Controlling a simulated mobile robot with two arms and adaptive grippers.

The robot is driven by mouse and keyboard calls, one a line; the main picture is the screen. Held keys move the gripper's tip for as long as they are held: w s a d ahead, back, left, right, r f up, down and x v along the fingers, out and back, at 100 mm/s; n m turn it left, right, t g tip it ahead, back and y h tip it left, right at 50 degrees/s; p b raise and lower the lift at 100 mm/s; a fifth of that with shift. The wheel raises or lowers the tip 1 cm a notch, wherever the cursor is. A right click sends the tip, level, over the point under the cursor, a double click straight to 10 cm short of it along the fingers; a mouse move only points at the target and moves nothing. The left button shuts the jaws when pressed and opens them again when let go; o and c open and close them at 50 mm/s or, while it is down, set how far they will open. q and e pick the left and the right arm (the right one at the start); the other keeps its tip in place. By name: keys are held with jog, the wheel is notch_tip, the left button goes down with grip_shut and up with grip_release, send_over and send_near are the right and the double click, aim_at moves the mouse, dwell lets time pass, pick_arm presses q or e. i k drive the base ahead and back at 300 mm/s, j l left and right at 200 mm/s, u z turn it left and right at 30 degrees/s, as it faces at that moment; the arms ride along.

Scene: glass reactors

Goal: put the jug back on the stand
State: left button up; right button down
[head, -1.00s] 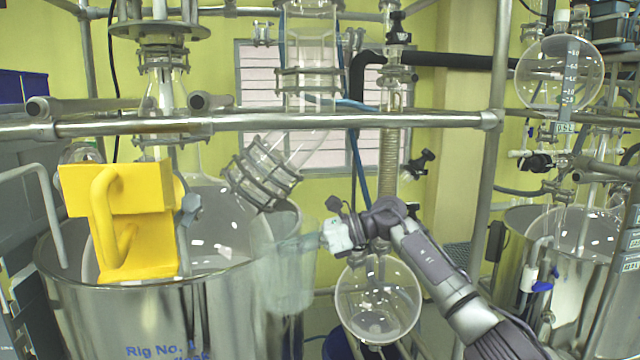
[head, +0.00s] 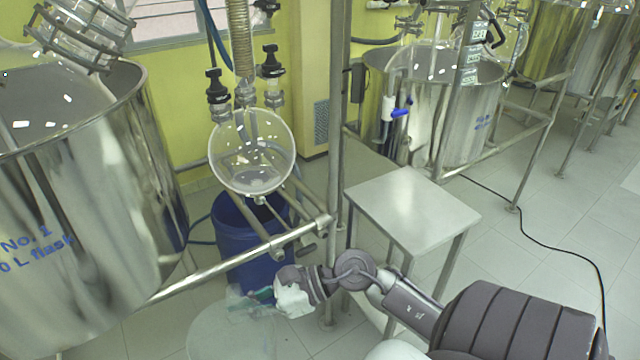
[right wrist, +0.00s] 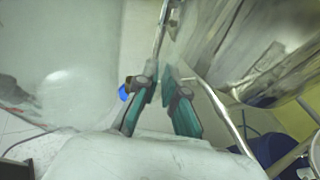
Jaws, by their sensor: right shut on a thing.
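The translucent, pale jug (head: 232,335) is at the bottom of the head view, partly cut off by the picture's edge. My right gripper (head: 262,295) is shut on the jug at its upper right side and holds it up in front of the steel vessel. In the right wrist view its teal fingers (right wrist: 158,88) are close together, and a pale see-through surface, seemingly the jug (right wrist: 60,65), fills the left. The stand (head: 412,205) is a small table with a bare, light grey top, right of and behind the jug. My left gripper is not in view.
A large steel vessel (head: 85,220) stands at left. A round glass flask (head: 252,150) hangs above a blue bin (head: 240,240). A steel frame rail (head: 215,265) runs between the vessel and the stand, with an upright post (head: 338,120) beside the stand.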

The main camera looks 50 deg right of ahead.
aim_at(413, 201)
jog(key=i+l+z, duration=0.1)
jog(key=z, duration=0.35)
jog(key=i+l+z, duration=0.15)
jog(key=z, duration=0.3)
jog(key=i+l+z, duration=0.1)
jog(key=z, duration=0.4)
jog(key=i+z, duration=0.35)
jog(key=i, duration=0.9)
